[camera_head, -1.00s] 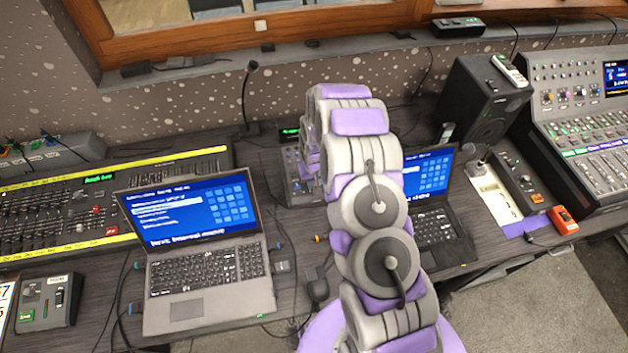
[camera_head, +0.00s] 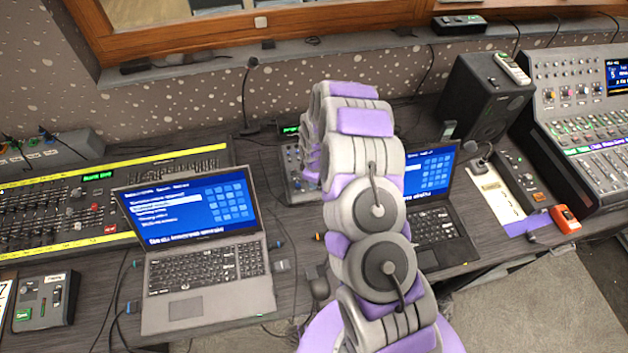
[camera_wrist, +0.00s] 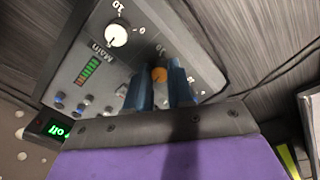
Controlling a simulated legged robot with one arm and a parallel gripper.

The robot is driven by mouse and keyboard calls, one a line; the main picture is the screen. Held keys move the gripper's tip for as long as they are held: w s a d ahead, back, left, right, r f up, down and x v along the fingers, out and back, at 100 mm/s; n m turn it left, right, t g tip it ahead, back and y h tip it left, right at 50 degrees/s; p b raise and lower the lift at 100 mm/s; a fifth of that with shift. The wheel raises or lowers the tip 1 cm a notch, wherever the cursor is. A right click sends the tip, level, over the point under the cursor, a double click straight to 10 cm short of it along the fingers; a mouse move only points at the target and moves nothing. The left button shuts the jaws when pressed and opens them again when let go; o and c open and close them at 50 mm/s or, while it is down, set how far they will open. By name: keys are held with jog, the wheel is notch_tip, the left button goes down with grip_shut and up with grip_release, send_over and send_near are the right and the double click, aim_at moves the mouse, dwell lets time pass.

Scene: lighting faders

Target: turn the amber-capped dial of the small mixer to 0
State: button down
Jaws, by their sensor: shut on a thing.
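The small mixer (camera_wrist: 110,45) is a grey panel with a white dial (camera_wrist: 116,36) marked "Main" and a green-to-red level meter. The amber-capped dial (camera_wrist: 159,74) sits between the two blue fingers of my gripper (camera_wrist: 160,88) in the wrist view. My gripper is shut on this dial, one finger on each side, and the fingers hide the dial's sides. The marks around the amber dial are partly covered, so I cannot read its setting. In the head view the small mixer (camera_head: 298,178) shows only in part behind my arm, which hides my gripper.
A laptop (camera_head: 205,270) stands left of my arm and another (camera_head: 440,225) right of it, partly hidden. A fader desk (camera_head: 100,200) lies at the left. A black speaker (camera_head: 485,100) and a large mixing desk (camera_head: 590,130) stand at the right. A cable (camera_wrist: 275,70) runs beside the small mixer.

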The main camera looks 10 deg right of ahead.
jog(key=n+b, duration=0.1)
jog(key=n, duration=0.6)
jog(key=shift+f+b, duration=0.1)
jog(key=shift+b, duration=0.3)
jog(key=n, duration=0.4)
jog(key=shift+b, duration=0.4)
jog(key=n, duration=0.3)
jog(key=shift+n+b, duration=0.35)
jog(key=shift+n, duration=0.05)
jog(key=n+b, duration=0.1)
jog(key=n, duration=0.4)
jog(key=shift+w, duration=0.15)
jog(key=n, duration=0.4)
jog(key=shift+r, duration=0.2)
jog(key=shift+n, duration=0.5)
jog(key=c, duration=1.2)
grip_release()
jog(key=shift+w, duration=0.1)
jog(key=shift+c, duration=0.2)
jog(key=shift+o, duration=1.3)
jog(key=shift+f, duration=0.1)
